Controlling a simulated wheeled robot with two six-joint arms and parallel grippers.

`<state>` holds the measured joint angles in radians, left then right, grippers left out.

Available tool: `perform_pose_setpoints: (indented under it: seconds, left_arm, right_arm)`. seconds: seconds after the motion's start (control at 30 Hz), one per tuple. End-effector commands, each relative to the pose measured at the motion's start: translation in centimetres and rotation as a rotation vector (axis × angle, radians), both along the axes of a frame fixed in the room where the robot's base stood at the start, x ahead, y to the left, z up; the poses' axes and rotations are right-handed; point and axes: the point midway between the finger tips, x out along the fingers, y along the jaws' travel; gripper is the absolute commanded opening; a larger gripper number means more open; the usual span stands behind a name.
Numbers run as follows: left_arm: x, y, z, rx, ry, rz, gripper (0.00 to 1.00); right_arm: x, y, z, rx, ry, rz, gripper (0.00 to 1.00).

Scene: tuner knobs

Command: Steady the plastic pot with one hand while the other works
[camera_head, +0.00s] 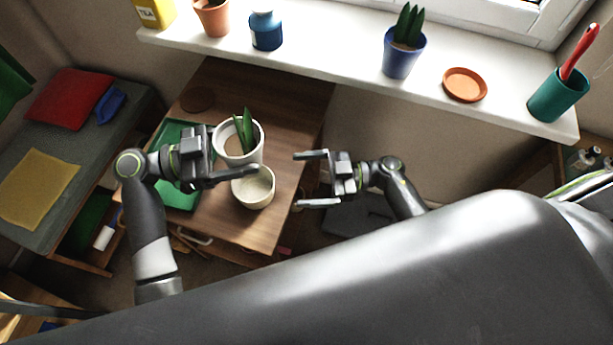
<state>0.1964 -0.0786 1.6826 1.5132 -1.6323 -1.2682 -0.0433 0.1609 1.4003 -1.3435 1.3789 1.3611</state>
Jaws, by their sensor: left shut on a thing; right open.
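A white pot (258,146) with soil and a green spiky plant (245,130) stands upright on the wooden table. My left gripper (244,146) comes in from the left and is shut on this pot; one dark finger runs along its near side, and the far finger is mostly hidden. A cream pot (256,200) with a pale inside stands just in front of it, close to that near finger. Which of the two is the plastic pot, I cannot tell. My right gripper (298,179) is open and empty, right of both pots, its fingers pointing left.
A green tray (181,196) lies under my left arm. A terracotta saucer (197,99) sits at the table's back. The white sill (330,55) behind holds a blue pot with a plant (402,58), a saucer (465,84) and a teal cup (556,97).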

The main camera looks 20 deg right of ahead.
Motion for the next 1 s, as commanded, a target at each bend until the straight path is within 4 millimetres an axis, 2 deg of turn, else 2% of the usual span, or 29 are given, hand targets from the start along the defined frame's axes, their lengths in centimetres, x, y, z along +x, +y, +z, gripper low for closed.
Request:
perform_pose_setpoints:
  seconds: [0.27, 0.7, 1.0]
  left_arm:
    - [0.0, 0.0, 0.1, -0.002, -0.002, 0.0, 0.33]
    - [0.0, 0.0, 0.1, -0.002, -0.002, 0.0, 0.33]
    - [0.0, 0.0, 0.1, -0.002, -0.002, 0.0, 0.33]
  right_arm:
    - [0.2, 2.0, 0.3, -0.02, -0.004, 0.046, 1.0]
    - [1.7, 9.7, 0.3, -0.018, -0.004, 0.043, 1.0]
    - [2.1, 12.0, 0.3, -0.022, -0.004, 0.042, 1.0]
